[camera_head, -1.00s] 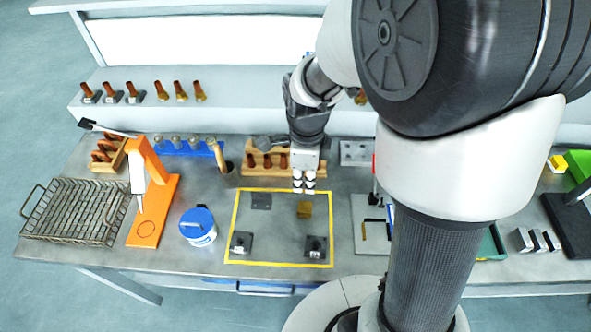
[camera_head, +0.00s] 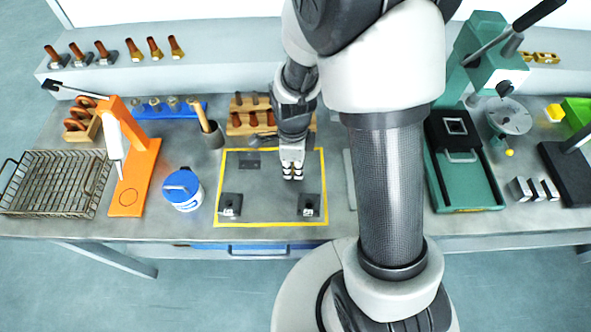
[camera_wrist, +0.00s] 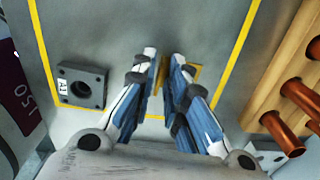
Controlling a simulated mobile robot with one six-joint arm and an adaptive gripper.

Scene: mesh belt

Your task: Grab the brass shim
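The brass shim (camera_wrist: 195,73) is a small yellow-gold piece on the grey bench inside the yellow tape outline. In the wrist view it shows between and just right of my fingertips, partly covered by the right finger. My gripper (camera_wrist: 163,62) points down over it, fingers a narrow gap apart. Whether either finger touches the shim cannot be told. In the head view my gripper (camera_head: 293,172) is in the upper right of the taped area and hides the shim.
Dark blocks (camera_head: 230,205) (camera_head: 309,205) stand in the taped area's front corners; a dark flat plate (camera_head: 249,160) lies at its back. A wooden rack (camera_head: 245,122) with copper-coloured pieces is close behind my gripper. A blue-lidded tub (camera_head: 183,190) stands left. The taped area's middle is clear.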

